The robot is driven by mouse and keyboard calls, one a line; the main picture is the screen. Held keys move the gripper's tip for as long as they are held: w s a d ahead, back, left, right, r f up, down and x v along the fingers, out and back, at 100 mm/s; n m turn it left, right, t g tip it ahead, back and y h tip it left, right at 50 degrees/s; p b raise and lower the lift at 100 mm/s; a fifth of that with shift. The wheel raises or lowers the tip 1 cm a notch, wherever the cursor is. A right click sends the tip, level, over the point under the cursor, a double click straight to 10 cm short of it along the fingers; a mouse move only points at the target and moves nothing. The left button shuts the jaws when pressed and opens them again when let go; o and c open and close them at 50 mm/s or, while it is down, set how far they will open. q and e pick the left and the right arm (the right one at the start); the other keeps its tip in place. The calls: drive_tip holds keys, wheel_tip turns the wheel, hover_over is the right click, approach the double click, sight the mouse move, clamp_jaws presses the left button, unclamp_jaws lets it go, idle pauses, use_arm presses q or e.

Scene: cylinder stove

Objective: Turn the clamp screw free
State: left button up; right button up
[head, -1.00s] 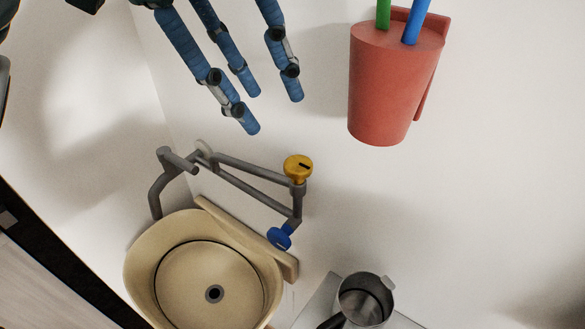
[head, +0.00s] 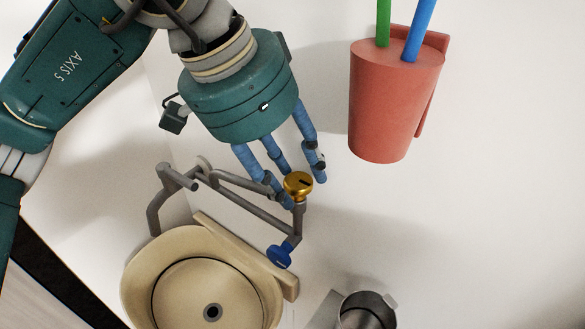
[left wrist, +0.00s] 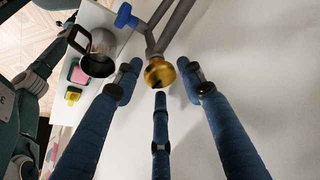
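A yellow knob (head: 298,184) with a dark slot tops the joint of a grey bent-tube bracket (head: 262,215). A blue knob (head: 279,256) sits lower on the same bracket. I cannot tell for certain which knob is the clamp screw. My left gripper (head: 296,191), with three blue fingers, is at the yellow knob. In the left wrist view, its fingertips (left wrist: 160,78) are spread around the yellow knob (left wrist: 159,73), with gaps on the left and right. It is open, and contact is not visible. My right gripper is not in view.
A beige round basin (head: 137,278) lies below the bracket. A metal jug (head: 368,309) stands at the lower middle. A red holder (head: 390,100) with green and blue sticks hangs at upper right. The white wall to the right of the bracket is clear.

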use_arm(q)
drive_tip(key=c, duration=0.9)
drive_tip(key=shift+f+n+b, duration=0.15)
drive_tip(key=shift+n+b, duration=0.25)
drive_tip(key=shift+b, duration=0.1)
drive_tip(key=shift+n, duration=0.4)
drive_tip(key=o, duration=0.9)
